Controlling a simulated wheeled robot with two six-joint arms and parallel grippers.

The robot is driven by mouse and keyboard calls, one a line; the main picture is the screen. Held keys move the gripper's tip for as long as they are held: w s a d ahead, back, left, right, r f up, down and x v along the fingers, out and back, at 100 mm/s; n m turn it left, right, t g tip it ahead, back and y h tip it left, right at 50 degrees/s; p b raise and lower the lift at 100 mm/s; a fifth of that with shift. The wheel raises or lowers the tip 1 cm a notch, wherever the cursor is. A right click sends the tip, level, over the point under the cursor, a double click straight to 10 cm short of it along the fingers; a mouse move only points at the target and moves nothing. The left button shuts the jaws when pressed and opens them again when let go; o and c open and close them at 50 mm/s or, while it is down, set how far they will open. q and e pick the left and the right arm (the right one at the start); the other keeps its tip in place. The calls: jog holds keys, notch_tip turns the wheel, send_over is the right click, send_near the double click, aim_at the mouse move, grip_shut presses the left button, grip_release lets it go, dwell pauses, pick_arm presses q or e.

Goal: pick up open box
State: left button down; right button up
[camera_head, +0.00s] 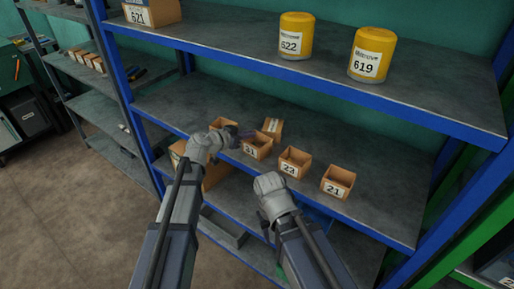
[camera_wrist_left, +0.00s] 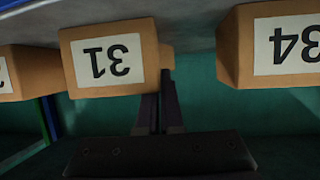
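The open box numbered 31 (camera_head: 257,147) is a small orange-brown open-topped box on the middle shelf. In the left wrist view, which is upside down, its front label faces me (camera_wrist_left: 108,60). My left gripper (camera_head: 243,135) is at the side of this box towards box 34. Its fingers (camera_wrist_left: 161,98) are close together at that side wall; one passes behind the box front and the other is outside. The box seems to rest on the shelf. My right gripper (camera_head: 264,218) hangs in front of the shelf edge, its fingers mostly hidden.
Similar open boxes numbered 34 (camera_wrist_left: 280,48), 22 (camera_head: 294,162) and 21 (camera_head: 338,182) stand in the same row. Another small box (camera_head: 272,127) is just behind. Yellow canisters (camera_head: 296,36) stand on the upper shelf, whose blue edge (camera_head: 300,78) overhangs. The middle shelf is clear behind the row.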

pick_arm(q)
jog(key=shift+r, duration=0.1)
dwell(0.6)
notch_tip(320, 180, up, 10)
jog(key=p, duration=1)
jog(key=shift+s+d, duration=0.1)
